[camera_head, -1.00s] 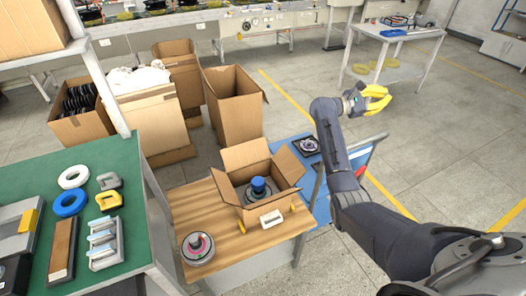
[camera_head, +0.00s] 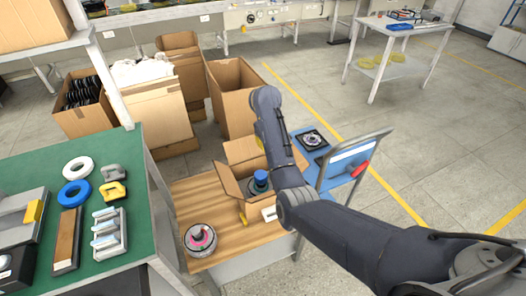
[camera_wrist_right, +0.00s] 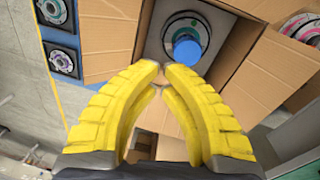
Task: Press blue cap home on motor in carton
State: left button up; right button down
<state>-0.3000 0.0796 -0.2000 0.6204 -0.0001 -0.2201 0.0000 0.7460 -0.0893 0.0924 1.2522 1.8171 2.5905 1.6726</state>
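The blue cap (camera_head: 260,177) sits on top of the dark motor (camera_head: 254,189) inside the open carton (camera_head: 231,187) on the wooden bench top. In the head view my right arm hides most of this gripper and part of the carton. My left gripper is not in view.
Another motor (camera_head: 200,239) with a pink ring stands on the bench, left of the carton. A blue cart (camera_head: 320,150) with flat motor parts stands right of it. A green table (camera_head: 128,180) at left holds rings and blocks. The carton's flaps stand spread open.

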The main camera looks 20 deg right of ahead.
jog(key=a+y, duration=0.1)
jog(key=a, duration=0.3)
send_over(261, 174)
jog(key=shift+f, duration=2.8)
jog(key=shift+f, duration=3.5)
jog(key=shift+r, duration=0.1)
jog(key=shift+r, duration=4.4)
